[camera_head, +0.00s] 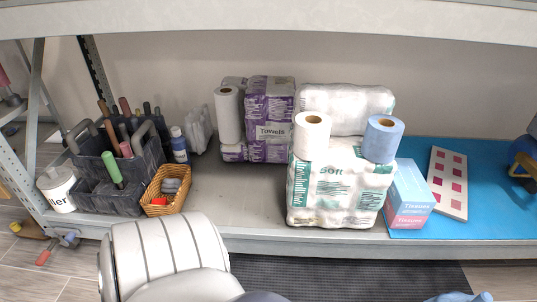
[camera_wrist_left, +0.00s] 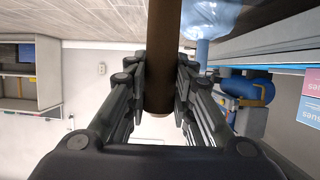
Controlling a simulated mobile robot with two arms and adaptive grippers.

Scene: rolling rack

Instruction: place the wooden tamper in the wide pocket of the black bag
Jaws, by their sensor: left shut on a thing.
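The black bag (camera_head: 148,158) stands at the left end of the shelf in the head view. It is a dark grey tote holding several handled tools, with a lower front part (camera_head: 108,200). A green handle and a pink handle stick up from it. Which pocket is the wide one, I cannot tell. In the left wrist view a dark brown round wooden piece, which looks like the tamper (camera_wrist_left: 162,60), is between the fingers of my left gripper (camera_wrist_left: 160,88). The gripper is shut on it, and its paler end shows below. The left gripper is not visible in the head view. My right gripper is not in view.
A wicker basket (camera_head: 162,204) sits close right of the bag, and a white bucket (camera_head: 57,190) close left. A blue bottle (camera_head: 179,147) stands behind. Bare shelf (camera_head: 235,190) lies between the basket and the paper packs (camera_head: 335,188). A shelf beam (camera_head: 270,22) runs overhead.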

